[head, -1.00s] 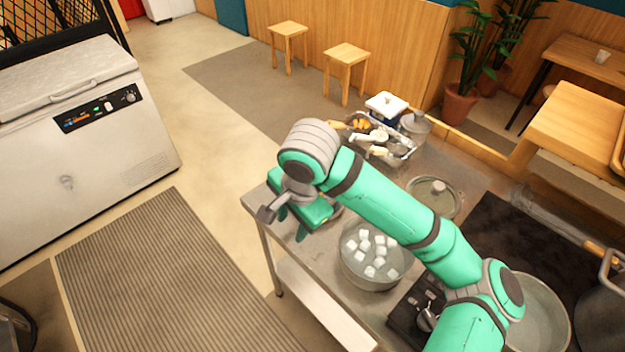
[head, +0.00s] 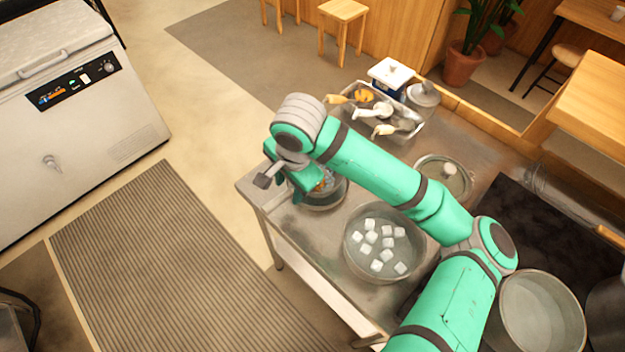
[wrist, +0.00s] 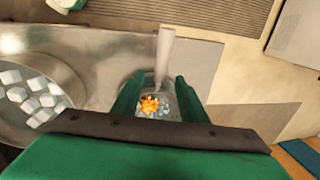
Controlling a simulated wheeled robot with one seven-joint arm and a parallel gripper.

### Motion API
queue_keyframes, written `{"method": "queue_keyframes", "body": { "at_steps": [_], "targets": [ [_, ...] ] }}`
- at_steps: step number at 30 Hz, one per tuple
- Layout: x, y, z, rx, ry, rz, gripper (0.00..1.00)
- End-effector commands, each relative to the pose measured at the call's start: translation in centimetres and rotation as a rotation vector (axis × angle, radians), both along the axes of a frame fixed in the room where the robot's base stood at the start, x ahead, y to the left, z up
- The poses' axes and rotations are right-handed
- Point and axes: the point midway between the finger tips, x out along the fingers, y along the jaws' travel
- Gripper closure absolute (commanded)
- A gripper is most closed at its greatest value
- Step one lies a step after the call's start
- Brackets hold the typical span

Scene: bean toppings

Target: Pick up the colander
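My gripper (head: 300,180) hangs over the front left corner of the steel table in the head view. In the wrist view its two green fingers (wrist: 158,85) are apart, with nothing held between them. Below and between them is a small round vessel (wrist: 146,112) with orange and bluish pieces in it; the vessel also shows partly under the gripper in the head view (head: 322,199). A pale handle (wrist: 165,52) rises from the vessel toward the camera, likely the colander's. The colander's bowl cannot be told apart from the vessel. The gripper hides part of it in the head view.
A large metal bowl of white cubes (head: 358,256) stands right beside the vessel. A tray of utensils (head: 418,133), a blue-and-white box (head: 390,78) and a lidded pot (head: 423,96) stand behind. A pot (head: 580,318) is at the right. The steel table (head: 262,200) ends close to the gripper.

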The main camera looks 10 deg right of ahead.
Motion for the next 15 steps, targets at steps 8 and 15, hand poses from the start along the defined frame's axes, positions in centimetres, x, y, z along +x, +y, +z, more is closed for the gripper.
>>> {"method": "queue_keyframes", "body": {
  "at_steps": [8, 15],
  "targets": [
    [0.7, 1.3, -3.5, -0.001, 0.003, 0.008, 0.61],
    [0.9, 1.4, -4.8, 0.0, 0.0, 0.009, 0.61]
  ]
}}
